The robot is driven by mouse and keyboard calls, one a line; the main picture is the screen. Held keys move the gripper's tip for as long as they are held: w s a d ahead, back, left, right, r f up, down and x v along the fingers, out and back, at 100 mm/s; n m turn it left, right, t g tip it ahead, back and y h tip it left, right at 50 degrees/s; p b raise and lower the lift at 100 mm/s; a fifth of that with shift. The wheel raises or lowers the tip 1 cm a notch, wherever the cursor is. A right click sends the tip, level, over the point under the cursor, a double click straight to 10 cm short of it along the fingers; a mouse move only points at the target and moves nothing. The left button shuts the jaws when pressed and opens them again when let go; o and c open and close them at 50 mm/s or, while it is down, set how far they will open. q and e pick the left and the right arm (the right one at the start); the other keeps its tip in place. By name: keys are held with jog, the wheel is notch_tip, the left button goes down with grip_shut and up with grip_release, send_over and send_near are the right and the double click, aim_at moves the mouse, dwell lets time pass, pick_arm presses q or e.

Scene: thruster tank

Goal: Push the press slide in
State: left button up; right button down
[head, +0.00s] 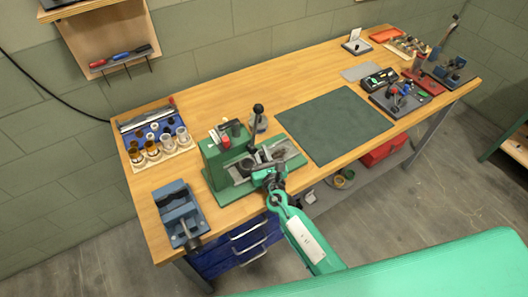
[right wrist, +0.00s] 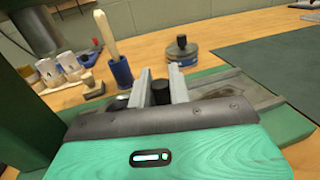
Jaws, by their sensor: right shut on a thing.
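The green press (head: 211,164) stands on the front left part of the workbench, with a grey metal slide (head: 290,152) in its bed. The slide's bed also shows in the right wrist view (right wrist: 232,92). My right gripper (head: 266,163) is over the bed, right of the press's green body. In the right wrist view my right gripper (right wrist: 161,85) has its two grey fingers on either side of a small black knob (right wrist: 160,92), shut on it. The gripper hides much of the slide, so how far in it sits is hard to tell. My left gripper is not in view.
A blue vise (head: 178,210) stands at the bench's front left corner. A wooden tray (head: 168,160) of vials is behind it. A round pot with a black knob (head: 258,120) stands behind the press. A dark green mat (head: 335,125) lies clear on the right.

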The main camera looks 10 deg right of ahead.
aim_at(253, 159)
jog(key=a, duration=0.1)
jog(key=s+a, duration=0.1)
jog(key=a, duration=0.1)
jog(key=c, duration=1.5)
grip_release()
jog(key=shift+f, duration=0.1)
jog(key=shift+o, duration=0.7)
jog(key=shift+s+a, duration=0.1)
jog(key=shift+s, duration=0.15)
jog(key=s+b, duration=0.1)
jog(key=s, duration=0.3)
jog(key=s+d+b, duration=0.1)
jog(key=s, duration=0.4)
jog(key=s+b, duration=0.1)
jog(key=s, duration=0.3)
jog(key=shift+s+d, duration=0.2)
jog(key=shift+d, duration=0.15)
jog(key=shift+d, duration=0.1)
